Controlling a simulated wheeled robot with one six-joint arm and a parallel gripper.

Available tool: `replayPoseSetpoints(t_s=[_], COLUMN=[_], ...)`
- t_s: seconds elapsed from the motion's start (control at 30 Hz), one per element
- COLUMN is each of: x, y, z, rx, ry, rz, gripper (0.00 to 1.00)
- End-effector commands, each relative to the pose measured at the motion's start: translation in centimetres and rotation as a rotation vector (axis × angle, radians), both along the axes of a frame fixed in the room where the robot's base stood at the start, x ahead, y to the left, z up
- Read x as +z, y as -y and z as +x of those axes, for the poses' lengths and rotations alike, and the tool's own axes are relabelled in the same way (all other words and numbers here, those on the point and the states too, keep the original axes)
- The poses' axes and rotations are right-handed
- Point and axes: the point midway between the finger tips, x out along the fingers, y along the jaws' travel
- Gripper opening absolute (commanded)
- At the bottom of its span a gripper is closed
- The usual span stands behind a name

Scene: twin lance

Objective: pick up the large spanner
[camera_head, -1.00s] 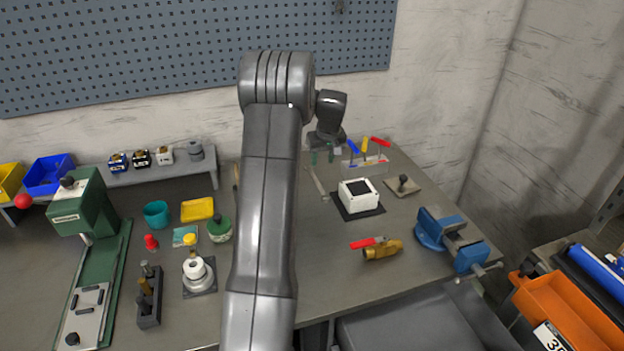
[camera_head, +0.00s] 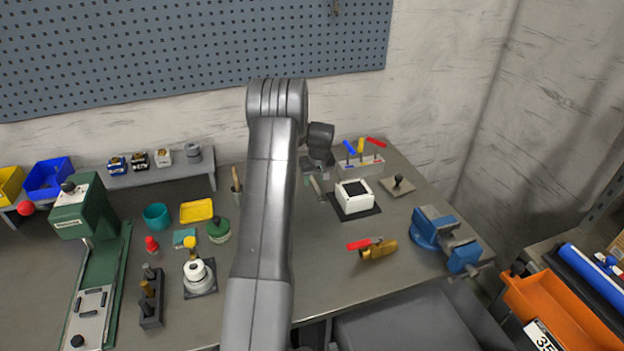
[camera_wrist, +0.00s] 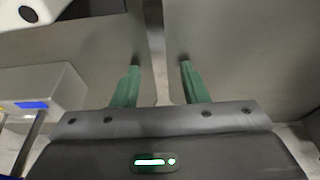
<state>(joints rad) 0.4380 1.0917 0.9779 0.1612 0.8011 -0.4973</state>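The large spanner (camera_head: 317,188) lies on the workbench (camera_head: 310,240), to the left of a white box. In the head view only its near part shows; my gripper (camera_head: 316,170) hides the rest. In the wrist view my gripper (camera_wrist: 158,78) has its two green fingers apart, one on each side of a pale narrow strip that looks like the spanner's shank (camera_wrist: 155,45). The fingers do not visibly touch it. How high the fingertips are above the bench I cannot tell.
The white box (camera_head: 352,194) on a dark mat stands just right of the gripper. A rack of coloured-handled tools (camera_head: 362,165) is behind it. A cup with a brush (camera_head: 237,192) stands left of my arm. A blue vice (camera_head: 445,240) is at the right.

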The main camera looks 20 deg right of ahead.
Motion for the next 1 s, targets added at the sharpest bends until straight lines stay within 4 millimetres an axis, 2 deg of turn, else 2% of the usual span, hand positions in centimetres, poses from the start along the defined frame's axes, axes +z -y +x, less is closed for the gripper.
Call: replayPoseSetpoints(t_s=[0.13,0.17,0.33,0.37,0.63,0.73,0.87,1.0], x=[0.0,0.0,0.0,0.0,0.1,0.8,2.8,5.7], y=[0.0,0.0,0.0,0.0,0.0,0.0,0.1,0.0], z=[0.0,0.0,0.0,0.0,0.0,0.1,0.1,0.1], rx=[0.0,0.0,0.0,0.0,0.0,0.0,0.001,0.0], ry=[0.0,0.0,0.0,0.0,0.001,0.004,0.006,0.006], rz=[0.0,0.0,0.0,0.0,-0.001,-0.002,-0.004,-0.002], gripper=[0.4,0.36,0.03,0.0,0.0,0.0,0.0,0.0])
